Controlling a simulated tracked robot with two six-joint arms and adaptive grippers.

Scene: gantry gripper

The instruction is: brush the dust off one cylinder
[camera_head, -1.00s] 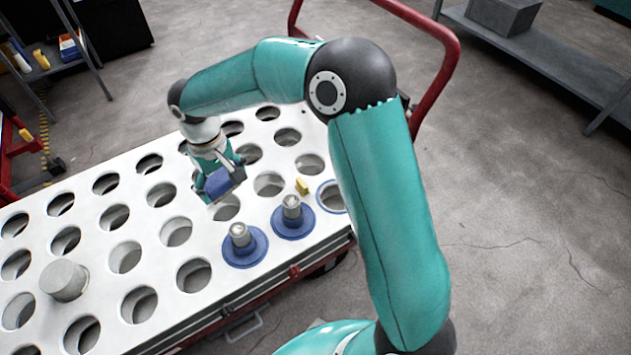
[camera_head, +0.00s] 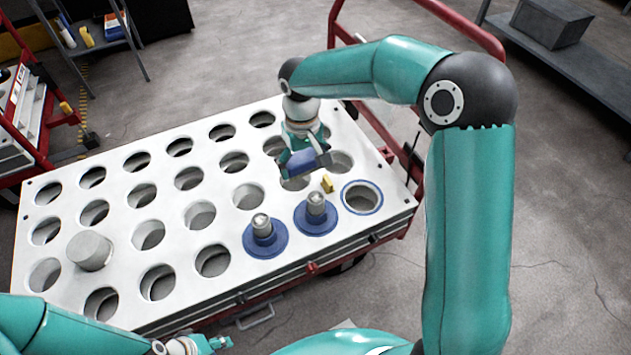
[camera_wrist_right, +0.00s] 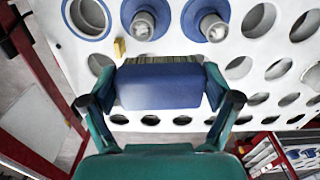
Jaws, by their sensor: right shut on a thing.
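My right gripper (camera_head: 303,160) is shut on a blue brush (camera_head: 308,163) and holds it above the white plate's right part. In the right wrist view the brush (camera_wrist_right: 160,87) lies between both fingers, its bristles along the far edge. A plain grey cylinder (camera_head: 90,250) sits at the plate's left. Two metal cylinders with blue flanges (camera_head: 263,238) (camera_head: 316,213) stand upright at the front right, apart from the brush; they also show in the right wrist view (camera_wrist_right: 143,24) (camera_wrist_right: 213,26). My left gripper (camera_head: 205,345) is small at the bottom edge; its jaws are unclear.
The white plate (camera_head: 120,215) has many round holes and lies on a red-framed cart. A blue-ringed hole (camera_head: 362,197) is at its right end, and a small yellow block (camera_head: 327,184) lies close to the brush. A red handle rail (camera_head: 455,25) rises behind. Shelves stand further back.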

